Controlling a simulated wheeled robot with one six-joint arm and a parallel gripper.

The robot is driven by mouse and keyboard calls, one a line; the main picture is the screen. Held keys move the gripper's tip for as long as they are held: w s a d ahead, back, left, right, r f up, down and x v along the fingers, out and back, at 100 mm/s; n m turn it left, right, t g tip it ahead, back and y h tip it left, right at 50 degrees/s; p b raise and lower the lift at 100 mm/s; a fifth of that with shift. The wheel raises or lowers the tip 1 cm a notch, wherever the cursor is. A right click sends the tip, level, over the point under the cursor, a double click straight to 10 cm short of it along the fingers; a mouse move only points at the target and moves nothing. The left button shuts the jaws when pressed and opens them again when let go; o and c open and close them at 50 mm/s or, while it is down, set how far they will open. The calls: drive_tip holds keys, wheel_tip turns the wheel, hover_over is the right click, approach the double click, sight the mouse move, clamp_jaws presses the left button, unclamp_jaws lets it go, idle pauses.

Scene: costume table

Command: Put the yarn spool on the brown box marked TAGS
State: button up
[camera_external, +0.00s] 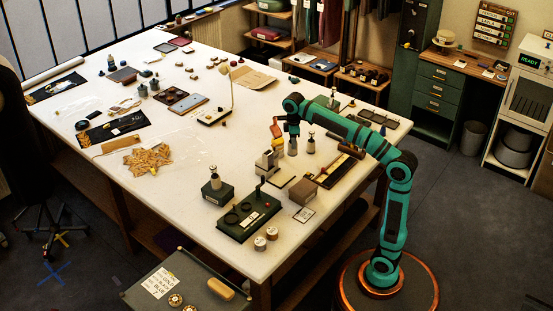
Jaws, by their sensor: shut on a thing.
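My gripper (292,132) points down above the right part of the white table. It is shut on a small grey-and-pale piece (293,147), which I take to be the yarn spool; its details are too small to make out. Whether its bottom touches the table is unclear. The brown box (303,192) sits nearer the camera, just below and right of the gripper in the picture. Its top looks bare, and any TAGS lettering is too small to read.
A pale hand press (268,161) with an orange handle stands left of my gripper. A similar small piece (311,144) stands close to its right. A dark tray (334,170) lies beside the brown box. A green machine (249,217) and a dark box (217,192) stand nearer the front.

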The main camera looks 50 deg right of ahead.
drive_tip(key=s+a, duration=0.6)
drive_tip(key=s, duration=0.5)
drive_tip(key=shift+s+f, duration=0.15)
drive_tip(key=shift+f, duration=2.5)
drive_tip(key=shift+s+f, duration=0.1)
drive_tip(key=shift+f, duration=2.5)
drive_tip(key=shift+f, duration=0.1)
drive_tip(key=o, duration=1.1)
drive_tip(key=shift+o, duration=0.2)
